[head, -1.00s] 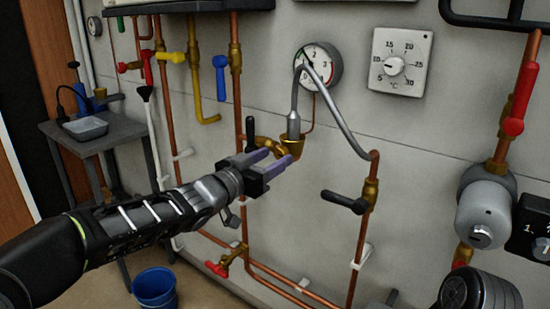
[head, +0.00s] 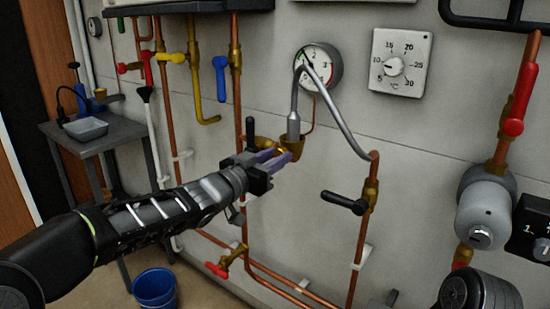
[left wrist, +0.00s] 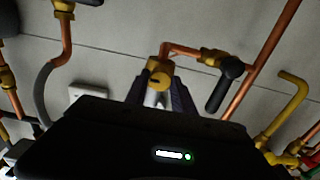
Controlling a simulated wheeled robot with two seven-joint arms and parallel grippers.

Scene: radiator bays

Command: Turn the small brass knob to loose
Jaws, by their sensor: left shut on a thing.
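The small brass knob (head: 283,151) sits at the brass fitting (head: 297,143) under the grey hose's lower end. In the left wrist view the gripper (left wrist: 160,98) has a finger on each side. The fingers hide much of the knob, and its turn angle is hard to read. My right gripper is not in view.
The grey hose (head: 340,118) loops from the fitting to a copper pipe on the right. A black-handled valve (head: 345,202) is right of the gripper, and another black lever (left wrist: 226,82) is close by it. A pressure gauge (head: 318,67) is above. A blue bucket (head: 155,288) stands below.

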